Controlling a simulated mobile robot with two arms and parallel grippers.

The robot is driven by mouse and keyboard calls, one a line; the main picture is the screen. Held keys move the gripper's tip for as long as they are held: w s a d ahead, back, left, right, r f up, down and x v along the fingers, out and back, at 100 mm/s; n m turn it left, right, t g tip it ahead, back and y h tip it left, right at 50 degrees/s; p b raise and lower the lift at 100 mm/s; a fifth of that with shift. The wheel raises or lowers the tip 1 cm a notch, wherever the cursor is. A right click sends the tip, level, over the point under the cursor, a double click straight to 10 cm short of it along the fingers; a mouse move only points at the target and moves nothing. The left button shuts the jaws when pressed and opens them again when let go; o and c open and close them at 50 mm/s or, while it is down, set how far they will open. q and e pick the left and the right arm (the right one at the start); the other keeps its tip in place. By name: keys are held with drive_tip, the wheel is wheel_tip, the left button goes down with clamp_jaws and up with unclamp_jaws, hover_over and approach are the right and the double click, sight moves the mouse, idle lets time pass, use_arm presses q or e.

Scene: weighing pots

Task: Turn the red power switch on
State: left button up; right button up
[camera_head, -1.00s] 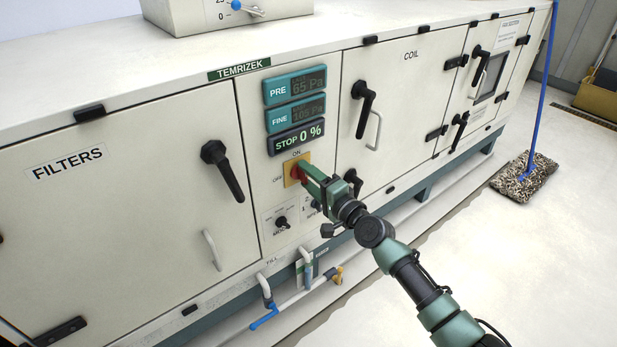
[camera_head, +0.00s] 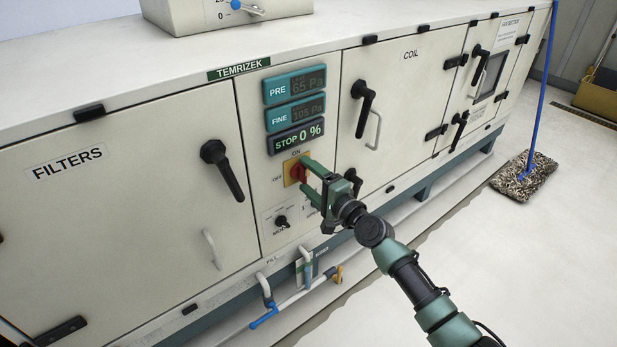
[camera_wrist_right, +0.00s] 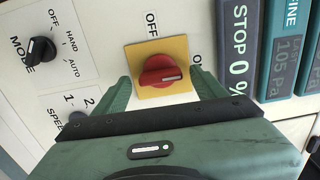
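The red power switch (camera_head: 297,172) sits on a yellow plate on the cabinet front, below the dark STOP 0 % display. It also shows in the wrist view (camera_wrist_right: 160,72); the white mark on its knob points right, toward the ON label. The OFF label is above it in that view. My right gripper (camera_head: 308,178) is open in front of the switch. In the wrist view its two fingers (camera_wrist_right: 165,90) stand on either side of the knob with a gap, holding nothing. My left gripper is not in view.
A black MODE knob (camera_wrist_right: 40,50) and a partly hidden SPEED knob sit below the switch. Black door handles (camera_head: 222,170) (camera_head: 363,108) stick out on both sides. Pipes with a blue valve lever (camera_head: 264,318) run low in front. A mop (camera_head: 524,176) stands at the right on open floor.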

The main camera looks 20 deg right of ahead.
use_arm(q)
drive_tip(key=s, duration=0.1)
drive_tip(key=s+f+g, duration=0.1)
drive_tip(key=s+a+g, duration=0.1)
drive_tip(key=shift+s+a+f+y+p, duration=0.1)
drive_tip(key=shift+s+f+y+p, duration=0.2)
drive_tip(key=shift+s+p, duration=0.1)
use_arm(e)
drive_tip(key=v, duration=0.7)
drive_tip(key=shift+s, duration=0.4)
drive_tip(key=shift+d, duration=0.1)
